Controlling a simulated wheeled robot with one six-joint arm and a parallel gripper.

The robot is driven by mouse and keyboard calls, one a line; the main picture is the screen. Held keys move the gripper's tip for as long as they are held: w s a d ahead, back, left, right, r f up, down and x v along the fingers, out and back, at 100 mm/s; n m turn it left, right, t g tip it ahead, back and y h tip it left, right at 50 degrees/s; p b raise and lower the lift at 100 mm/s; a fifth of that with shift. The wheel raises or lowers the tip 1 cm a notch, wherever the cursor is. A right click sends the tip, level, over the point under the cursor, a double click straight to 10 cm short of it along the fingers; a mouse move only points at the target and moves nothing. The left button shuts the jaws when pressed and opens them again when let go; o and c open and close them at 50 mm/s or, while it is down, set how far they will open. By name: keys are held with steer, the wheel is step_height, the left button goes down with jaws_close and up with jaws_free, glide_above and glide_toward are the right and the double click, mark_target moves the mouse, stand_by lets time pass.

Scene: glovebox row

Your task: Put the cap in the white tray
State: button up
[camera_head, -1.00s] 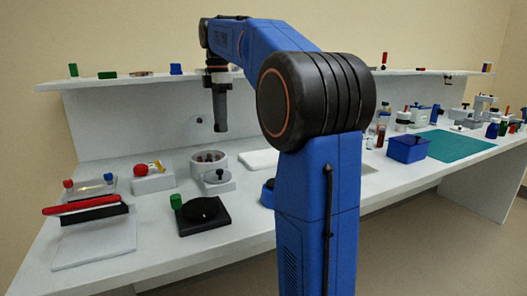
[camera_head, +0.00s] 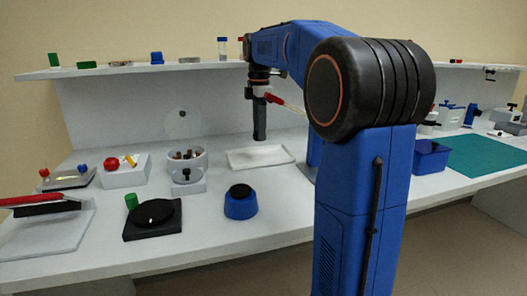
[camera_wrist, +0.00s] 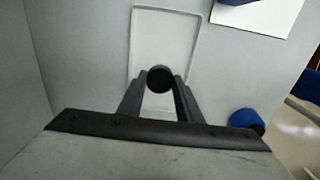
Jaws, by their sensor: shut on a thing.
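The cap (camera_wrist: 160,78) is a dark round piece between my fingertips in the wrist view. My gripper (camera_wrist: 161,84) is shut on it. In the head view my gripper (camera_head: 259,136) points down above the white tray, and the cap cannot be made out there. The white tray (camera_head: 277,161) is shallow and rectangular and lies on the bench toward the back. In the wrist view its raised rim (camera_wrist: 134,40) shows beyond and below the cap. The cap appears above the tray's near end, with its height hard to tell.
A blue round base with a black top (camera_head: 241,204) stands in front of the tray. A clear round container (camera_head: 200,163) of small pieces is to its left. A black plate with a disc (camera_head: 150,225) sits front left. A blue bin (camera_head: 431,160) is at right. A shelf (camera_head: 110,69) runs above.

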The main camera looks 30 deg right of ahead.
mark_target(259, 158)
steer(key=shift+f, duration=3.4)
steer(key=shift+f, duration=0.15)
steer(key=o, duration=1)
step_height(259, 158, up, 12)
steer(key=shift+r, duration=0.15)
